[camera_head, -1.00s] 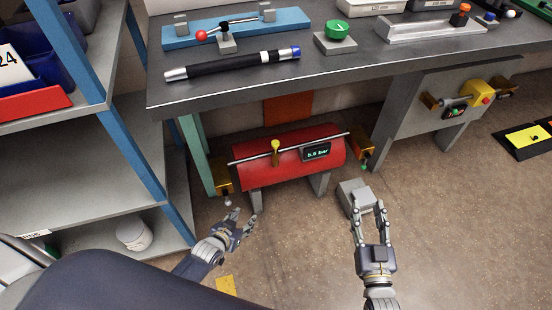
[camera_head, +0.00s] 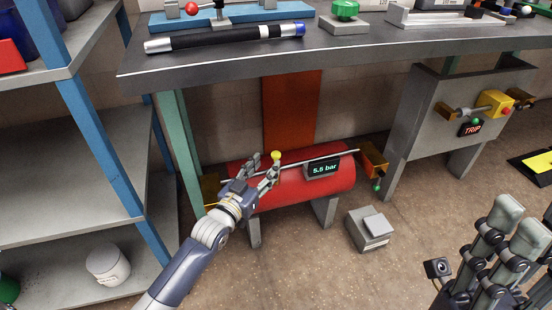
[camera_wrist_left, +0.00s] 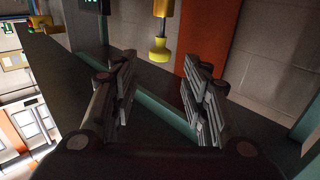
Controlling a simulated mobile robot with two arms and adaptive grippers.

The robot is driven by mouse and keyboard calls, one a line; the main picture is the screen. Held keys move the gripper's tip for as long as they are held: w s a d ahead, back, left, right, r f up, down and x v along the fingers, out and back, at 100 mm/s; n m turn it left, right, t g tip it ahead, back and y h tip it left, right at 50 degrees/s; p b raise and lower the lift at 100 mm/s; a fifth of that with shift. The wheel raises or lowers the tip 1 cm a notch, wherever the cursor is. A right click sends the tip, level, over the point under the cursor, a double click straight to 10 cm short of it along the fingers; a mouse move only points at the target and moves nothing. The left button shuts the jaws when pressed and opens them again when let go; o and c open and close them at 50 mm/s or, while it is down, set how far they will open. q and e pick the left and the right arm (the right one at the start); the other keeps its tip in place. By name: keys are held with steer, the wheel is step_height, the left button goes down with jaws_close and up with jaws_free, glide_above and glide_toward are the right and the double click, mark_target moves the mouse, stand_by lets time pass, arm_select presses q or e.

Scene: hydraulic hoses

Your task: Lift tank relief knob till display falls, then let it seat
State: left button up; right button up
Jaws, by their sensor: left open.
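The red tank (camera_head: 300,185) lies under the bench, with a metal rod along its top. Its yellow relief knob (camera_head: 276,155) stands on top, and its display (camera_head: 323,168) reads about 5.6 bar. My left gripper (camera_head: 263,167) is open at the tank's left part, its fingertips close beside the knob. In the left wrist view the yellow knob (camera_wrist_left: 159,50) shows beyond the gap between the open fingers (camera_wrist_left: 160,66), with nothing gripped. My right gripper (camera_head: 519,222) is at the lower right, partly cut off, away from the tank; its opening is unclear.
The bench (camera_head: 330,55) overhangs the tank. A blue-posted shelf (camera_head: 80,190) stands left. A grey box (camera_head: 368,228) sits on the floor right of the tank. A grey panel with a TRIP display (camera_head: 471,129) is at right.

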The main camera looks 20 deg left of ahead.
mark_target(274, 157)
arm_select(q)
steer(key=w, duration=0.2)
steer(key=w+d+b, duration=0.1)
steer(key=w, duration=0.1)
steer(key=w+b, duration=0.1)
steer(key=w, duration=0.2)
steer(key=shift+d, duration=0.25)
steer(key=shift+c, duration=0.2)
steer(key=shift+f, duration=0.1)
jaws_close()
